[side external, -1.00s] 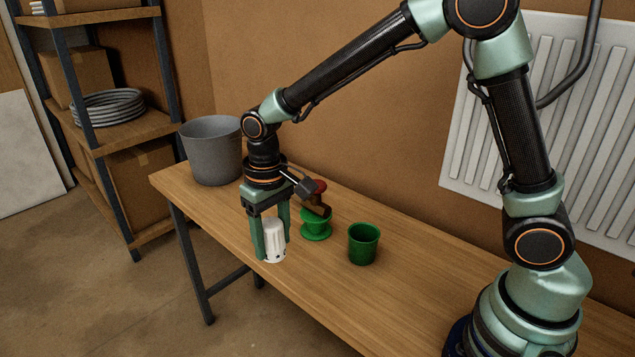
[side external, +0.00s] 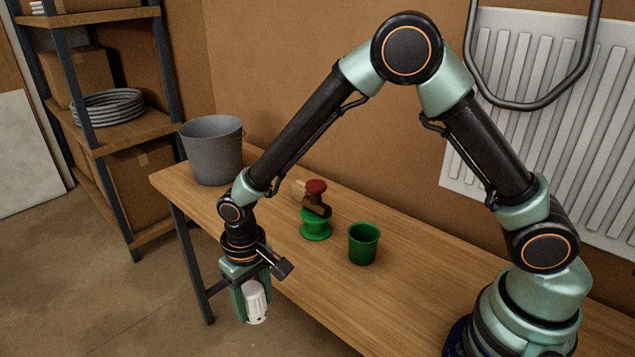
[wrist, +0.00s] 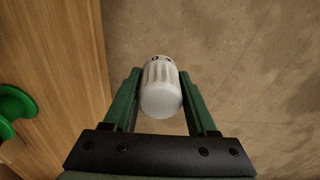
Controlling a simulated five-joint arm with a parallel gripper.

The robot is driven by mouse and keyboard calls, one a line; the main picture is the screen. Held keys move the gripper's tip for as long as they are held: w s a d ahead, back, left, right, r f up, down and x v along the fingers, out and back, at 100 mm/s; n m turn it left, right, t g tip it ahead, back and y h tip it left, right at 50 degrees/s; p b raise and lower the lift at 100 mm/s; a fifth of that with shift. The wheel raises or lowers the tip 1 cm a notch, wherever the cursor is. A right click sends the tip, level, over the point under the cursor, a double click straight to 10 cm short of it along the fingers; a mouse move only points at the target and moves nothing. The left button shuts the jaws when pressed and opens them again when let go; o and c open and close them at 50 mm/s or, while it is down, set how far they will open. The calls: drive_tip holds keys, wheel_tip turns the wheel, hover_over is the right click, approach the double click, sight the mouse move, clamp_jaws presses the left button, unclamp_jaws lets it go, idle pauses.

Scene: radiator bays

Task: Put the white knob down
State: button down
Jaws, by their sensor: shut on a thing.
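The white knob (side external: 256,302) is a ribbed cylinder held between the two green fingers of my gripper (side external: 251,306). In the side external view it hangs beyond the front edge of the wooden bench (side external: 400,297), with the floor behind it. In the wrist view the knob (wrist: 161,90) sits between the fingertips with bare floor (wrist: 245,60) beyond it. The bench (wrist: 65,55) is off to the left there, apart from the knob. My gripper is shut on the knob.
On the bench stand a green flanged holder (side external: 315,231) with a red-capped brass valve (side external: 316,200) on it, a green cup (side external: 363,243) and a grey bucket (side external: 212,152). The bench's front part is clear. A shelf (side external: 120,133) stands left; a radiator (side external: 560,120) hangs on the wall.

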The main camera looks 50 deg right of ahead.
drive_tip(key=d, duration=2.3)
drive_tip(key=shift+d, duration=0.3)
drive_tip(key=shift+a+f, duration=0.1)
drive_tip(key=shift+f, duration=0.2)
drive_tip(key=shift+f, duration=0.1)
drive_tip(key=shift+c, duration=1)
unclamp_jaws()
